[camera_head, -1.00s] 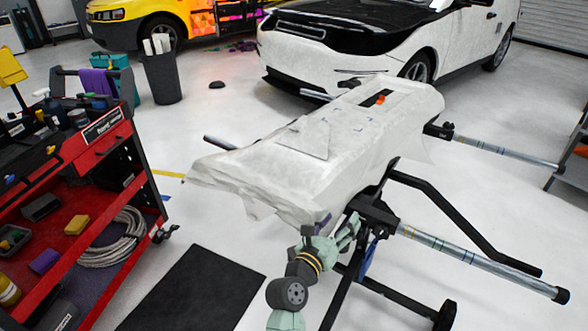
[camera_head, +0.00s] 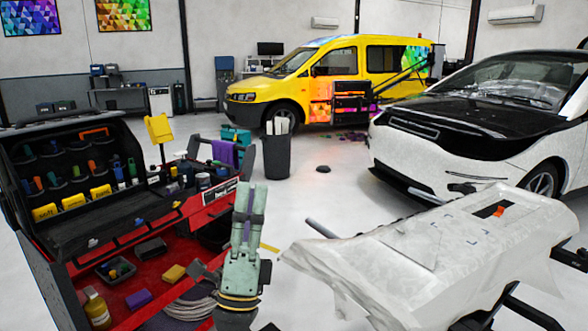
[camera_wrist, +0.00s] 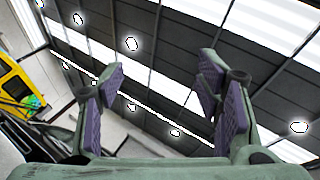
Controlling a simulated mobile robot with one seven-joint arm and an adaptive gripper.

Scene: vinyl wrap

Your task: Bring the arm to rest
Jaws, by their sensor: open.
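My gripper (camera_head: 250,198) stands upright in the head view, between the red tool cart (camera_head: 150,318) and the white-covered panel on its stand (camera_head: 420,246). Its fingers point up, seen edge-on there. In the wrist view my gripper (camera_wrist: 165,95) shows its two purple-padded fingers spread wide apart with nothing between them. Beyond the fingers is the ceiling with its lights. My gripper touches nothing that I can see.
The red cart on the left carries bottles, bins and a coiled hose (camera_head: 188,304). A dark bin (camera_head: 277,157) stands behind my gripper. A yellow van (camera_head: 330,82) and a white car (camera_head: 470,128) are at the back. Open floor lies between.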

